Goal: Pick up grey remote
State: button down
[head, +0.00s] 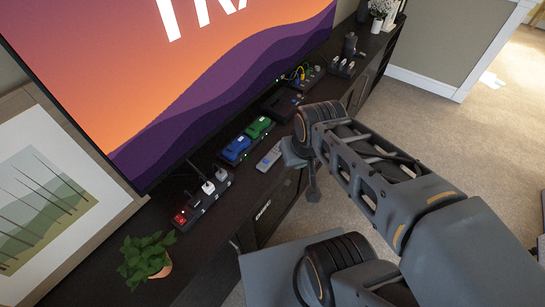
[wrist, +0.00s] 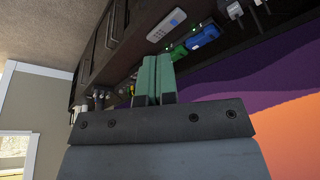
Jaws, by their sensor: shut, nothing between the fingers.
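The grey remote (head: 269,157) lies on the dark media cabinet near its front edge in the head view. It has a small blue patch. In the wrist view, which looks upside down, the remote (wrist: 167,24) is beyond the fingertips, near the top of the picture. My gripper (wrist: 157,62) has its green-padded fingers together, with nothing between them. In the head view its end is beside the remote, just to the right, partly hidden by my arm. A gap shows between the fingers and the remote in the wrist view.
A blue device (head: 236,150) and a green device (head: 258,127) sit behind the remote. A power strip (head: 203,200) with plugs is to the left, near a potted plant (head: 146,258). Carpet (head: 455,130) at right is clear.

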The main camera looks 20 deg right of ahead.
aim_at(274, 153)
jog(key=u, duration=3.45)
jog(key=k, duration=0.8)
jog(key=z, duration=0.95)
jog(key=i, duration=0.35)
jog(key=u, duration=0.05)
